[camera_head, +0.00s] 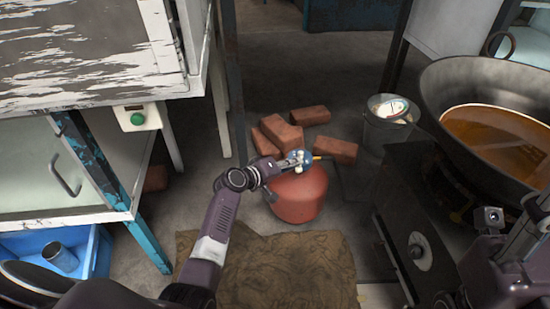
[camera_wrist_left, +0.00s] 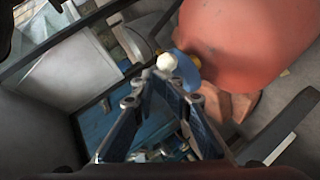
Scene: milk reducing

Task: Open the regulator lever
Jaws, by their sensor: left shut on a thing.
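The red gas cylinder (camera_head: 300,195) stands upright on the floor in the middle of the head view. It fills the upper right of the left wrist view (camera_wrist_left: 240,45). A blue regulator (camera_wrist_left: 186,72) sits at its top, with a white rounded lever end (camera_wrist_left: 166,62) sticking out. My left gripper (camera_head: 288,164) reaches in from the left at the cylinder's top. In the left wrist view its fingertips (camera_wrist_left: 152,82) are closed together at the white lever end, partly hiding the contact. Part of my right arm shows at the lower right; its fingers are not clear.
Several bricks (camera_head: 280,132) lie behind the cylinder. A metal bucket (camera_head: 388,130) and a large pan of brown liquid (camera_head: 465,90) stand to the right. A brown mat (camera_head: 285,265) lies in front. A blue crate (camera_head: 97,258) and white cabinet are at left.

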